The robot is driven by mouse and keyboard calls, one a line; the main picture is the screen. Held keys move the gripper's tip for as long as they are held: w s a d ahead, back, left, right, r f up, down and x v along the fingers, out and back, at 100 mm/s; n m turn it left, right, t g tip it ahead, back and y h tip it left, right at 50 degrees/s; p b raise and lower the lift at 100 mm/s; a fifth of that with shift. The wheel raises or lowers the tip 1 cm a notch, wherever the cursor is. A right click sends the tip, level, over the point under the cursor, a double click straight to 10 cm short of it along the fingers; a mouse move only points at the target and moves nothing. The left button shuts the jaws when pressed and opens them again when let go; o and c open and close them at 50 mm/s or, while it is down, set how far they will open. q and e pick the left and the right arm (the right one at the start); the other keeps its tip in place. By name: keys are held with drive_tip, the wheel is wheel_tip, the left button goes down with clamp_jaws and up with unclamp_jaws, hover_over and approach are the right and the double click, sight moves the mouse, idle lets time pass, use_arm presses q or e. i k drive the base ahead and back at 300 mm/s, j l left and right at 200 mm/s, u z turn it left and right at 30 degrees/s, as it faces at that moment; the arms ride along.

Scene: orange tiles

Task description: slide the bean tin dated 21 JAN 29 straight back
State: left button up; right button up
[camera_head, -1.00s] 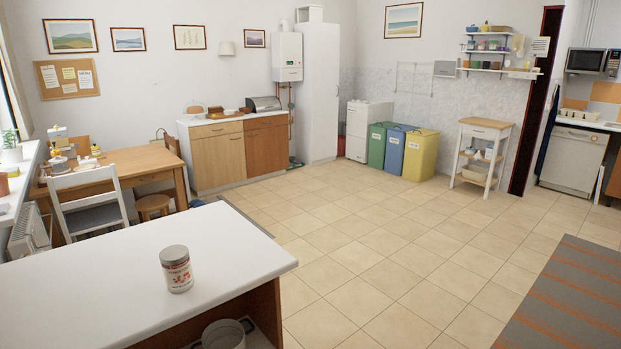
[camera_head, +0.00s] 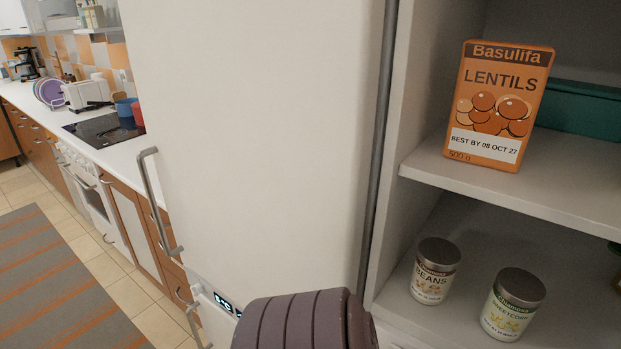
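A bean tin (camera_head: 435,271) with a dark lid and a label reading BEANS stands upright on the lower shelf (camera_head: 463,238) of an open cupboard. Its date line is too small to read. A sweetcorn tin (camera_head: 513,304) stands to its right and a little nearer, apart from it. Neither of my grippers shows. A dark ribbed part at the bottom middle looks like one of my arms, left of the tins and apart from them.
An orange lentils box (camera_head: 500,105), best by 08 OCT 27, stands on the upper shelf (camera_head: 520,190) above the tins. A teal box (camera_head: 585,110) is behind it. A tall white fridge (camera_head: 255,130) is left of the cupboard. A striped rug (camera_head: 65,285) lies on the floor at left.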

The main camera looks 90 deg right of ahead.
sight(437, 260)
drive_tip(key=l+z, duration=0.1)
drive_tip(key=z, duration=3.45)
drive_tip(key=j+z, duration=0.1)
drive_tip(key=j, duration=0.25)
drive_tip(key=k+j+z, duration=0.1)
drive_tip(key=j, duration=0.2)
